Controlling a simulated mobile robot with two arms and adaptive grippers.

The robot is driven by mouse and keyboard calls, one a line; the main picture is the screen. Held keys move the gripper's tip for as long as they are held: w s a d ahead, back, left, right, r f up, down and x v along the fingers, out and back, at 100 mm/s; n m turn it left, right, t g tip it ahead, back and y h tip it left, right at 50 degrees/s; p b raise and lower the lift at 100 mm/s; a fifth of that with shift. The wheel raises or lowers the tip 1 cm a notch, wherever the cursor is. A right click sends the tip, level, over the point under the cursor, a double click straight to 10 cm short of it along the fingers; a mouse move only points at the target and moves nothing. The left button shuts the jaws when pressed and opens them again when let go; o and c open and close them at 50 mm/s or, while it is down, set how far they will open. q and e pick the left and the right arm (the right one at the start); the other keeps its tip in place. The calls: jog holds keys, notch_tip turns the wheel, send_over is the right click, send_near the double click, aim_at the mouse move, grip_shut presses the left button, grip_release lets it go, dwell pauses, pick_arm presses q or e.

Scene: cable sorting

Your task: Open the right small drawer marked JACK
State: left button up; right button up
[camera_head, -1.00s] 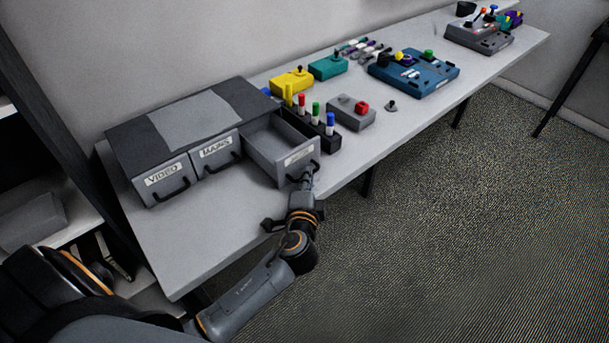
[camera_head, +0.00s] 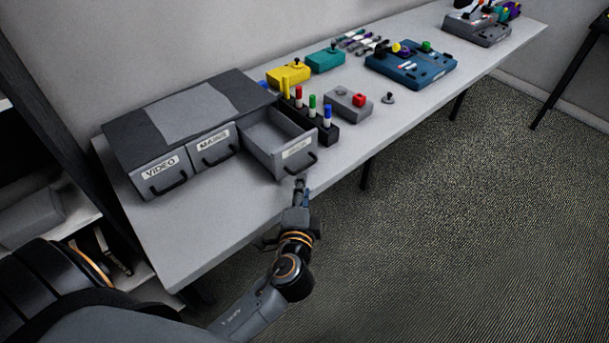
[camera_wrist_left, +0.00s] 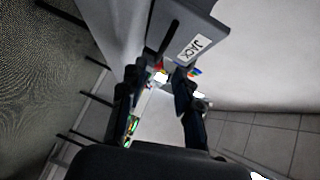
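The JACK drawer (camera_head: 280,157) is the right one of three small drawers in the dark grey cabinet. It is pulled out and its inside looks empty. Its front with the JACK label (camera_wrist_left: 195,47) and dark handle (camera_wrist_left: 164,38) shows in the left wrist view. My left gripper (camera_head: 300,183) is just in front of and below the drawer front, apart from the handle. In the left wrist view its fingers (camera_wrist_left: 158,82) are spread with nothing between them. My right gripper is not in view.
The VIDEO drawer (camera_head: 161,175) and the drawer beside it (camera_head: 213,147) are shut. A black holder with markers (camera_head: 325,132) and a grey box with a red button (camera_head: 347,103) stand right of the open drawer. The table front is clear.

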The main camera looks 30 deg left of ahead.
pick_arm(q)
jog(key=v, duration=0.5)
dwell(0.4)
jog(key=s+d+f+n+g+h, duration=0.15)
jog(key=s+f+g, duration=0.25)
jog(key=f, duration=1.2)
jog(key=s+f+g+h, duration=0.3)
jog(key=s+f, duration=0.1)
jog(key=f, duration=1.3)
jog(key=s+a+f+n+g, duration=0.1)
jog(key=s+f+n+g, duration=0.1)
jog(key=s+f, duration=0.4)
jog(key=s+a+f+n+g+h, duration=0.1)
jog(key=s+f, duration=0.5)
jog(key=s, duration=0.6)
jog(key=s+a+f+n+g, duration=0.2)
jog(key=s+f+n+g, duration=0.2)
jog(key=s+f, duration=0.3)
jog(key=s+n, duration=0.1)
jog(key=s, duration=0.1)
jog(key=shift+s+h, duration=0.35)
jog(key=shift+s, duration=0.05)
